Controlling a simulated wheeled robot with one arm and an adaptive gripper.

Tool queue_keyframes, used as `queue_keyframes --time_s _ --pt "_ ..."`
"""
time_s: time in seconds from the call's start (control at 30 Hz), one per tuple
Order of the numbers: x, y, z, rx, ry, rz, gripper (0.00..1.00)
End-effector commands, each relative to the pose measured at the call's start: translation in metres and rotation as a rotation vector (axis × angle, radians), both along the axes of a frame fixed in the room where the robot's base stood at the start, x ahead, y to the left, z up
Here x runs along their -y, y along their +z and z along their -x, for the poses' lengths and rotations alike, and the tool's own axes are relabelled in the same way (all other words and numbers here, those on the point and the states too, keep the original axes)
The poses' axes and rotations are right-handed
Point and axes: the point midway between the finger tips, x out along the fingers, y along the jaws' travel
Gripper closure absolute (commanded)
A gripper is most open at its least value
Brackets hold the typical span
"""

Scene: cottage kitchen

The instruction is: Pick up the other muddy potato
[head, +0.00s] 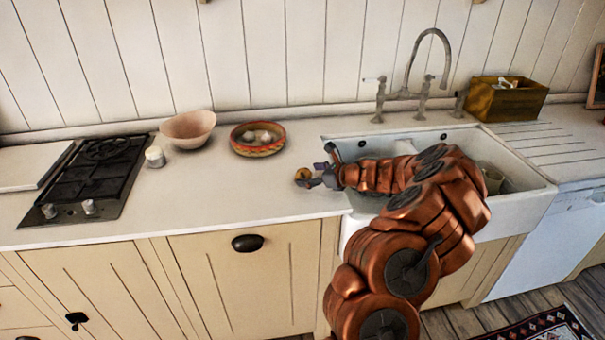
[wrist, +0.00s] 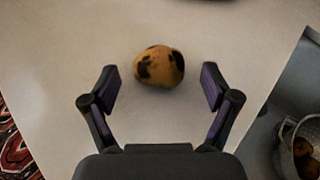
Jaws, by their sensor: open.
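A muddy potato (wrist: 160,66), yellow-brown with dark patches, lies on the white countertop. In the head view the potato (head: 303,174) is just left of my gripper (head: 318,177), near the sink's left edge. In the wrist view my gripper (wrist: 160,88) is open, one finger to each side of the potato and apart from it. The potato sits near the level of the fingertips, with bare counter around it. In the wrist view a pot (wrist: 301,150) at the lower right, in the sink, holds brownish round things that look like potatoes.
The white sink (head: 528,203) lies under and right of my arm, with a tap (head: 429,55) behind. A patterned bowl (head: 258,150) with pale round things and a pinkish bowl (head: 188,128) stand behind left. The counter's front left is clear.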

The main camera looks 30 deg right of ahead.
Motion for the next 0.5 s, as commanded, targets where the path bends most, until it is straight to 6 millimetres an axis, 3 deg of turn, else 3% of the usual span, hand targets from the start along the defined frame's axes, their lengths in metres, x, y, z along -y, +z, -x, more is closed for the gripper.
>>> queue_keyframes --time_s 0.2,0.5 --pt "-0.007 -0.008 -0.015 -0.003 0.004 -0.001 0.13" --pt "-0.007 -0.009 -0.017 -0.001 0.002 0.000 0.13"
